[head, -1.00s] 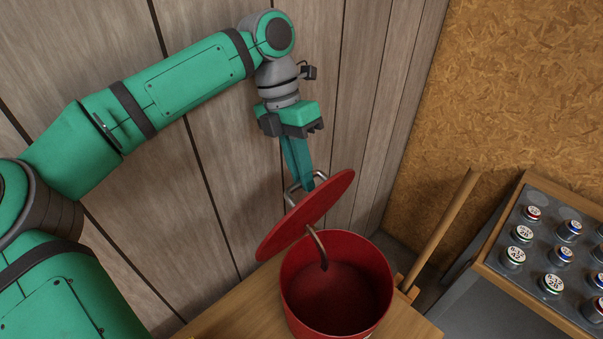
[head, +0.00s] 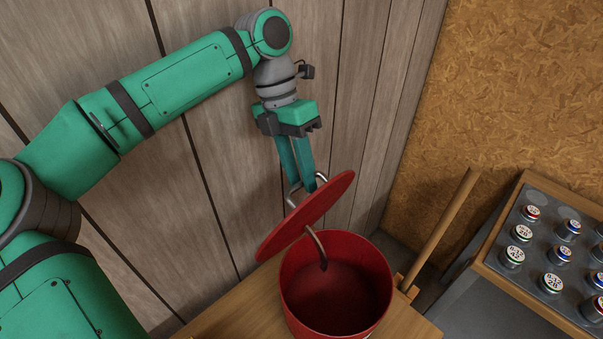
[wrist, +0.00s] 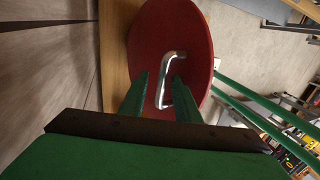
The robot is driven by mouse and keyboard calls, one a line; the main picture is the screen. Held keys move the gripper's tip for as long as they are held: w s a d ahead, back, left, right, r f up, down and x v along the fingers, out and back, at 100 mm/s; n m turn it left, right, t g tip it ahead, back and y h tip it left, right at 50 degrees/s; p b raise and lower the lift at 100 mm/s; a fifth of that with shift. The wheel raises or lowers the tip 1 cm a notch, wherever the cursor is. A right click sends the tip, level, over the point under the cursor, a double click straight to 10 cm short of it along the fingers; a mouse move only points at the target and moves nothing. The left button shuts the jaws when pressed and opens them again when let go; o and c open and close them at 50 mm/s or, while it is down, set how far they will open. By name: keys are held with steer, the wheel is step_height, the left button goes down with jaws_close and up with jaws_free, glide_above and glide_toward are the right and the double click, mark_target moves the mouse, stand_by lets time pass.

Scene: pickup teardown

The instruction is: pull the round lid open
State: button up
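The round red lid (head: 305,218) stands tilted steeply up over the red bucket (head: 376,280), whose mouth is uncovered. A bent metal arm (head: 319,248) runs from the lid down into the bucket. A metal handle (head: 292,194) is on the lid's outer face and also shows clearly in the wrist view (wrist: 165,75), against the red lid (wrist: 193,32). My gripper (head: 303,184) is at the handle with its two fingers apart. In the wrist view my gripper (wrist: 162,76) has one finger on each side of the handle and does not clamp it.
The bucket stands on a wooden surface (head: 240,312). A wooden handle (head: 445,226) leans up just right of the bucket. A tray (head: 530,238) with several capped bottles is at the right. A plank wall (head: 205,80) stands close behind my arm.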

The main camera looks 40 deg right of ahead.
steer(key=s+a+r, duration=0.8)
steer(key=s+r, duration=0.3)
steer(key=r, duration=0.1)
steer(key=shift+s+r, duration=0.25)
steer(key=shift+r, duration=0.1)
